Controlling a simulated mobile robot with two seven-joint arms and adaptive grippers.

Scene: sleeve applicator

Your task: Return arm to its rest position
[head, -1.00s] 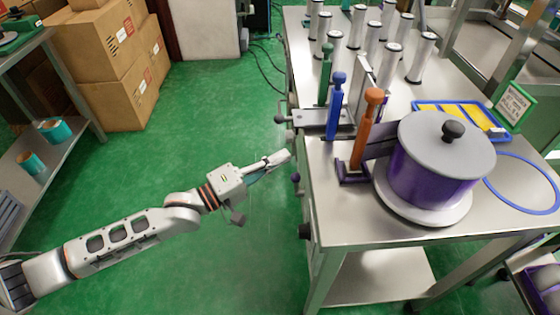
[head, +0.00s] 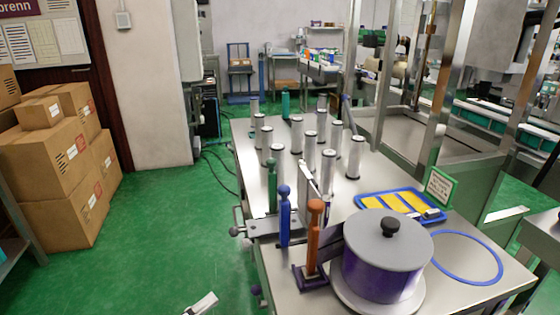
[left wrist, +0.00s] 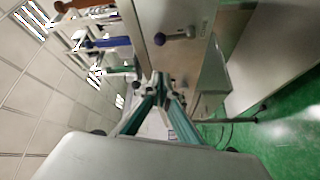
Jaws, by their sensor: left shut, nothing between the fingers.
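My left gripper (head: 207,299) shows only as a pale grey tip at the bottom edge of the head view, over the green floor and left of the steel table (head: 345,205). It is apart from the table. In the left wrist view the fingers of my left gripper (left wrist: 161,84) come together with nothing held, and the table's side lies beyond them. The rest of my left arm is out of the head view. My right gripper is in neither view.
Cardboard boxes (head: 60,165) stand left. Green floor between is clear.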

